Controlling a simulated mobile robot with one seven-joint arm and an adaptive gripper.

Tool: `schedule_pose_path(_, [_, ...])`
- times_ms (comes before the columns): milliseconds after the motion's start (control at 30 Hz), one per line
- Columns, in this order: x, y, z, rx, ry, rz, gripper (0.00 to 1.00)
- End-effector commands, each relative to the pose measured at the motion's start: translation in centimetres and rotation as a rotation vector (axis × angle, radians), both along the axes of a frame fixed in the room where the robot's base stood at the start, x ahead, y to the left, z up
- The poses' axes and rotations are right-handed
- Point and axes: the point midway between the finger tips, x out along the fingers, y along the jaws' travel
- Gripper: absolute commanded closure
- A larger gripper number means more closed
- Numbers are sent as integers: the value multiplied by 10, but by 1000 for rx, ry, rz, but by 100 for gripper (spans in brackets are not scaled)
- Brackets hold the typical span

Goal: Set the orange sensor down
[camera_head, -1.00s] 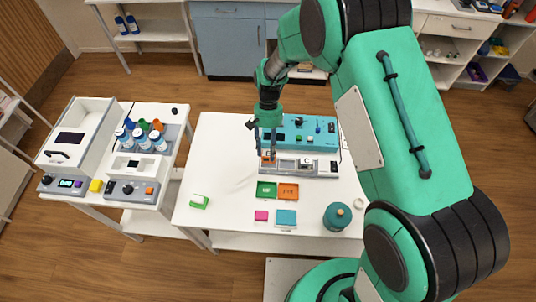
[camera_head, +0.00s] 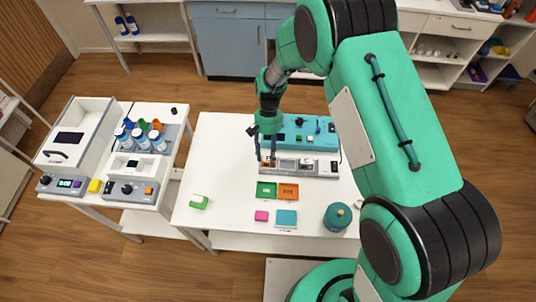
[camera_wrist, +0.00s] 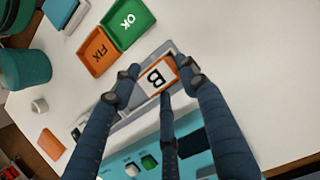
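The orange sensor (camera_wrist: 158,77) is a small orange-edged block with a white face marked B. In the wrist view it sits between the fingertips of my gripper (camera_wrist: 157,72), which look closed against its sides. In the head view my gripper (camera_head: 268,158) is at the left part of the grey rack (camera_head: 325,170), with the sensor mostly hidden by the fingers. The sensor is at or just above the rack; I cannot tell whether it touches the bottom of a slot.
A green tray marked OK (camera_wrist: 128,22) and an orange tray marked FIX (camera_wrist: 97,50) lie in front of the rack. A teal device (camera_head: 312,130) stands behind it.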

Motion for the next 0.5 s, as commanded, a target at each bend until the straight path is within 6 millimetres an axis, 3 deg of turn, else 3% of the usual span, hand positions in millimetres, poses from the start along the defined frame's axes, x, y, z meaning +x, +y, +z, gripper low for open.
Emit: schedule_pose_path(500, [1,0,5,0,-1,0,43])
